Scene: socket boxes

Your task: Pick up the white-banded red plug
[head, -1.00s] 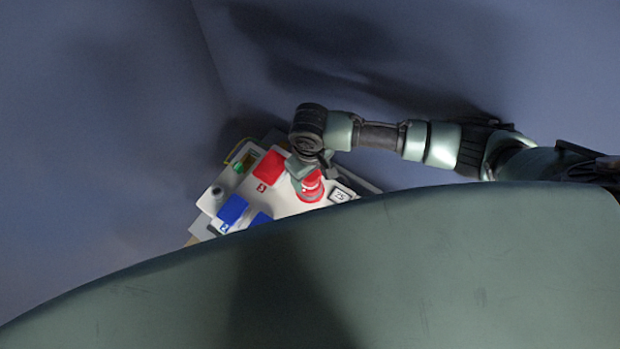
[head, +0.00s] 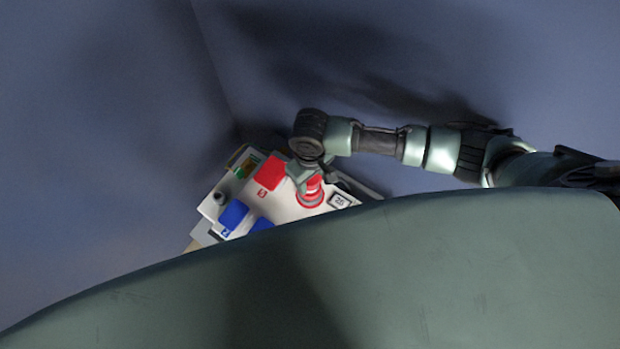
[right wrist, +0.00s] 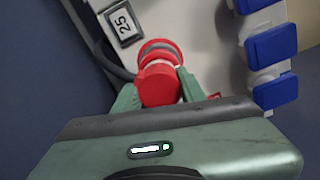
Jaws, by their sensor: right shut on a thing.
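The white-banded red plug (head: 314,184) stands on the right part of the pale socket box (head: 285,206), at a red and grey ring. In the right wrist view the red plug (right wrist: 159,84) is in the centre, its red end towards the camera and its white band beyond. My right gripper (head: 307,181) is over the box, its two green fingers on either side of the plug. The right wrist view shows my right gripper (right wrist: 158,88) shut on it. I cannot tell whether the plug is clear of its ring. My left gripper is not in view.
A red cover (head: 270,172) and blue covers (head: 234,213) sit on the box left of the plug. A label plate (right wrist: 124,23) reading 25 and a dark cable (right wrist: 100,50) are close beside the plug. My green body hides the box's near side.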

